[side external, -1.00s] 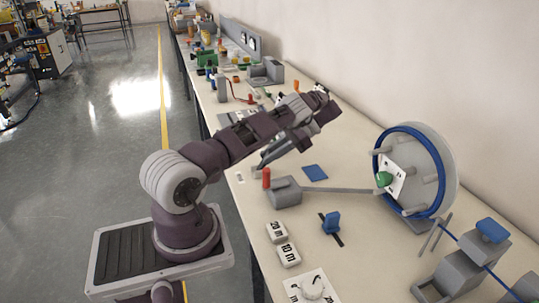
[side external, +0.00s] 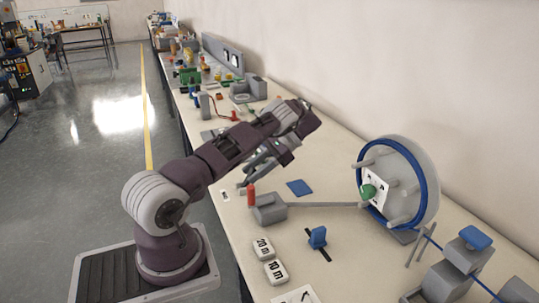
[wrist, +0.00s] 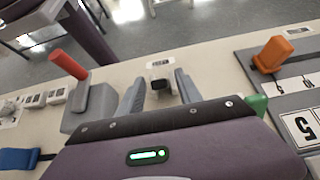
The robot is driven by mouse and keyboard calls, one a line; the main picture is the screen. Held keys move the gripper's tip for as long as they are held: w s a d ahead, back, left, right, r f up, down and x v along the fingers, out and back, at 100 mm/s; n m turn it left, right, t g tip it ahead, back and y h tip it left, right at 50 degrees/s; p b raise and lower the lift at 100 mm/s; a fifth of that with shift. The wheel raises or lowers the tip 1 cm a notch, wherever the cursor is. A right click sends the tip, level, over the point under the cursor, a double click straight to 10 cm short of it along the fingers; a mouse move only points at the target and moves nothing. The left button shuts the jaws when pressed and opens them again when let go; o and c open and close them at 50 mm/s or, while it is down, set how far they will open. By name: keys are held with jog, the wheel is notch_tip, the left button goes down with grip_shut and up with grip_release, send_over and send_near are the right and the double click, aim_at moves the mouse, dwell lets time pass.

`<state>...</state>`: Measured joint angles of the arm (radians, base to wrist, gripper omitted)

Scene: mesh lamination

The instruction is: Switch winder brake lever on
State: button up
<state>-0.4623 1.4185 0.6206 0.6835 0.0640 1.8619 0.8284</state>
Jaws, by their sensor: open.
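The brake lever has a red handle (side external: 251,195) on a grey box (side external: 269,209), joined by a long rod (side external: 325,205) to the winder. The handle stands fairly upright, tilted in the wrist view (wrist: 70,64). The winder (side external: 428,180) is a grey disc with a blue ring. My gripper (side external: 250,174) is near the handle, just behind it in the side view. In the wrist view my gripper (wrist: 160,90) is open, with the lever's box left of both fingers. The handle is outside the jaws. I cannot tell the height of the fingers above the table.
An orange lever (wrist: 273,53) stands to the right there. A blue pad (side external: 299,188), a blue slider (side external: 317,237) and number tiles (side external: 275,271) lie around the lever's box.

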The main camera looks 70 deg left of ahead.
aim_at(245, 182)
jog(key=shift+s+r+t, duration=0.45)
jog(key=shift+s+t, duration=0.2)
jog(key=shift+t, duration=0.55)
jog(key=s+t, duration=0.1)
jog(key=t, duration=0.2)
jog(key=shift+s+r, duration=0.2)
jog(key=shift+s, duration=0.2)
jog(key=shift+s+t, duration=0.65)
jog(key=shift+t, duration=0.55)
jog(key=s+t, duration=0.2)
jog(key=t, duration=0.1)
jog(key=shift+s+f+t, duration=0.1)
jog(key=shift+f+t, duration=0.2)
jog(key=shift+f, duration=0.05)
notch_tip(245, 182, up, 7)
jog(key=w+d+r+t, duration=0.1)
jog(key=w+d+r, duration=0.1)
jog(key=d+r, duration=0.5)
jog(key=w+d+r+t, duration=0.2)
jog(key=d+r, duration=0.5)
jog(key=d, duration=0.9)
jog(key=shift+w+r, duration=0.15)
jog(key=shift+w, duration=0.05)
